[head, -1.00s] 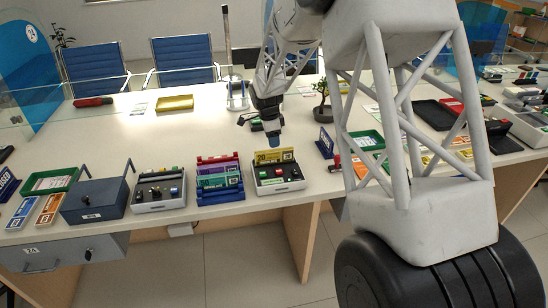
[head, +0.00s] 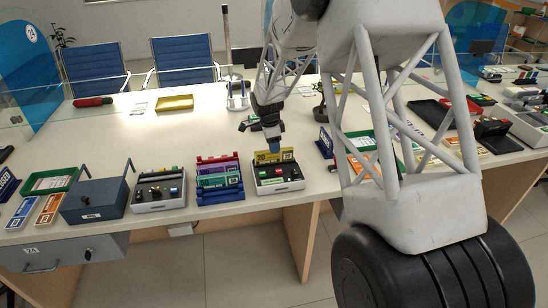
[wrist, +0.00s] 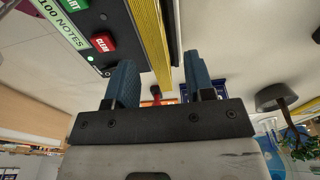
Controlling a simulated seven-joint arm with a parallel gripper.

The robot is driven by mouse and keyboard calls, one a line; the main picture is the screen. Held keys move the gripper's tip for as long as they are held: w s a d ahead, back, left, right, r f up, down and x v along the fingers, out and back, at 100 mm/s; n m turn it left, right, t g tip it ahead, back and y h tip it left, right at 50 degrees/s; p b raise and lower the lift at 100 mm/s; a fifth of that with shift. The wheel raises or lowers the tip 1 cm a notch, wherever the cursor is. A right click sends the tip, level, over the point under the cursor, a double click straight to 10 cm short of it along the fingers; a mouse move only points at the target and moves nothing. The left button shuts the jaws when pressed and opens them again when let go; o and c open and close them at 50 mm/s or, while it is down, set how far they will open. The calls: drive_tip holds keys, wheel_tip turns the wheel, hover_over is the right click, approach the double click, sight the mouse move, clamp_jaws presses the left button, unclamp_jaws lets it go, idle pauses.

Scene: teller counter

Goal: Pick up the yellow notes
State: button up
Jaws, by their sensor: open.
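The yellow notes (head: 266,157), marked 20, stand upright at the back of a white note-counting machine (head: 278,186) on the counter. My gripper (head: 272,142) is just above and behind the notes' top edge in the head view. In the wrist view the notes (wrist: 150,40) show edge-on as a yellow strip. The strip reaches down toward the space between the two blue fingers of my gripper (wrist: 160,88). The fingers are apart with nothing clamped between them. I cannot tell whether either finger touches the notes.
A blue rack (head: 219,180) with purple and green notes stands left of the machine, and another machine (head: 158,190) stands beyond it. A blue sign (head: 325,143) and a potted plant (wrist: 300,140) are close on the right.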

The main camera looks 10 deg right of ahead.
sight(274, 157)
drive_tip(key=shift+s+d+f, duration=0.1)
drive_tip(key=shift+d+f, duration=0.05)
drive_tip(key=shift+f, duration=1.15)
drive_tip(key=shift+s+d+f, duration=0.1)
drive_tip(key=shift+f, duration=1.2)
clamp_jaws()
